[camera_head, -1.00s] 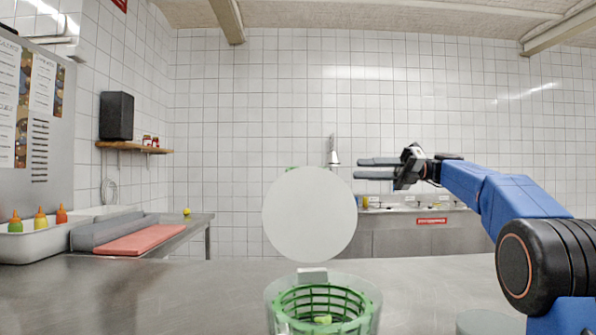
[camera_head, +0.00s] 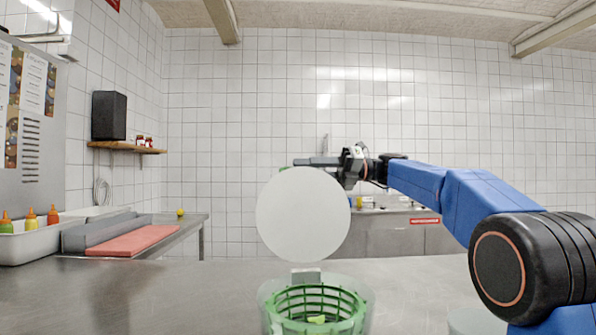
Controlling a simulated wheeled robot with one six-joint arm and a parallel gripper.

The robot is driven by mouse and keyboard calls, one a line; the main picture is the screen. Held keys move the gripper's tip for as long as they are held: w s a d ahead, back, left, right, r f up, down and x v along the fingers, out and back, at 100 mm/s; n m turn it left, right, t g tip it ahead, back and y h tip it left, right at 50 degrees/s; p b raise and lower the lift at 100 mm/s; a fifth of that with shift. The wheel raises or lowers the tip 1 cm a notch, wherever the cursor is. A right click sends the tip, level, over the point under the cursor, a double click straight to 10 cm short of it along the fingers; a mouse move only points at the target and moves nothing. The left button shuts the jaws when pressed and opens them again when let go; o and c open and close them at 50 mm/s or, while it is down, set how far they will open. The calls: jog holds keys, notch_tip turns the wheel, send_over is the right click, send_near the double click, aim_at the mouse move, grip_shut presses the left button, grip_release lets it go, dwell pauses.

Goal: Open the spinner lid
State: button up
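The spinner (camera_head: 264,308) stands at the front of the metal counter. It has a clear outer bowl and a green slotted basket (camera_head: 345,297) with a small yellow-green piece inside. Its round white lid (camera_head: 303,215) stands upright above the bowl's far rim, over a small grey block (camera_head: 306,279), so the basket is uncovered. My gripper (camera_head: 305,164) reaches in from the right at the lid's top edge, apparently behind it. Its upper finger shows, while the lid hides the lower one. The fingers look spread as before. I cannot tell whether they touch the lid.
The steel counter (camera_head: 170,290) is clear left of the spinner. A pale round item (camera_head: 476,321) lies front right below my arm. Sauce bottles in a white tray (camera_head: 35,245), a grey block and a red board (camera_head: 133,242) are at the left. A sink unit stands behind.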

aim_at(301, 169)
jog(key=shift+s+a, duration=0.1)
jog(key=shift+a, duration=0.8)
grip_shut()
jog(key=shift+s+d+r+n, duration=0.1)
jog(key=shift+s+r+n, duration=0.2)
jog(key=shift+s, duration=0.45)
jog(key=shift+s+d+r+n, duration=0.1)
jog(key=shift+s+n, duration=0.35)
jog(key=shift+s, duration=0.3)
jog(key=shift+s+r+n, duration=0.2)
jog(key=shift+s+n, duration=0.15)
jog(key=shift+s, duration=0.4)
grip_release()
jog(key=shift+w, duration=0.1)
jog(key=shift+d, duration=0.1)
